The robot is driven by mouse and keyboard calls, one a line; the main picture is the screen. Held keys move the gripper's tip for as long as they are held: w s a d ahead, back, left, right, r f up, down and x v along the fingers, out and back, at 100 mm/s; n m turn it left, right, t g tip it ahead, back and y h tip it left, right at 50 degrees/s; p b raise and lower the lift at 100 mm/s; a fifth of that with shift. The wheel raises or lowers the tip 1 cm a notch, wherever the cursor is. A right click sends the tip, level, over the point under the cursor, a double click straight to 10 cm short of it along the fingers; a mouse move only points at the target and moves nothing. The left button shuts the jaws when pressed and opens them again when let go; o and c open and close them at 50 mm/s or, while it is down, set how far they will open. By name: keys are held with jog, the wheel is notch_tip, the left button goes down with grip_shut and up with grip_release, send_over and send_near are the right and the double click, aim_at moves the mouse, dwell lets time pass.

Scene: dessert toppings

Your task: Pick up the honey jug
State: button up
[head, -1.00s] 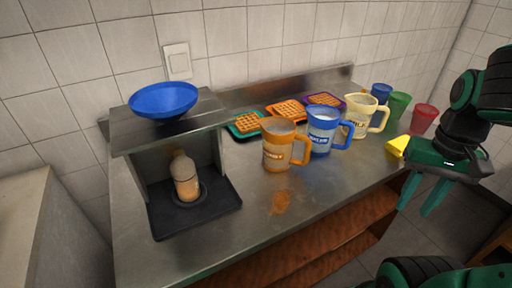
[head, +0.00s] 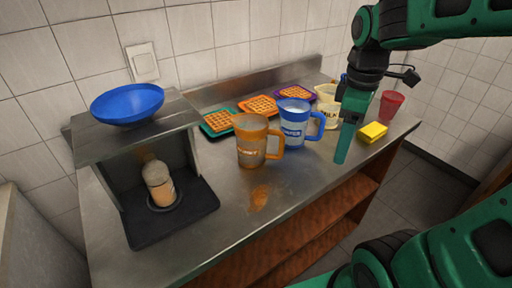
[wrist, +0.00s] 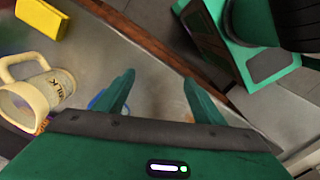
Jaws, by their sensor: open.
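The orange jug (head: 252,143), which I take to be the honey jug, stands upright on the metal counter (head: 225,225), its handle toward the right. Its label is too blurred to read surely. My gripper (head: 343,157) points down to the right of the orange and blue jugs, empty and apart from them. In the wrist view my gripper (wrist: 158,80) shows its two fingers spread with nothing between them. The orange jug is not clearly seen in the wrist view.
A blue jug (head: 293,130) stands right beside the orange one. A cream milk jug (head: 326,97) is partly behind my arm. A yellow sponge (head: 373,131) and red cup (head: 391,104) are at the right. Waffles on plates are behind; a bottle (head: 159,185) sits in the stand at left.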

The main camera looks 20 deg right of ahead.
jog(key=w+a+r+n, duration=0.2)
jog(key=w+a+n, duration=0.45)
jog(key=n, duration=0.35)
jog(key=r+n, duration=0.1)
jog(key=n, duration=0.7)
send_over(274, 155)
jog(key=shift+s+d+r, duration=0.1)
jog(key=shift+s+d, duration=0.05)
jog(key=shift+d, duration=0.05)
jog(key=shift+w+a+f+n, duration=0.1)
jog(key=shift+w+f+n, duration=0.25)
jog(key=shift+n, duration=0.45)
jog(key=shift+f, duration=0.3)
jog(key=f, duration=1)
jog(key=shift+s+a+f, duration=0.1)
jog(key=shift+s+f, duration=0.1)
grip_shut()
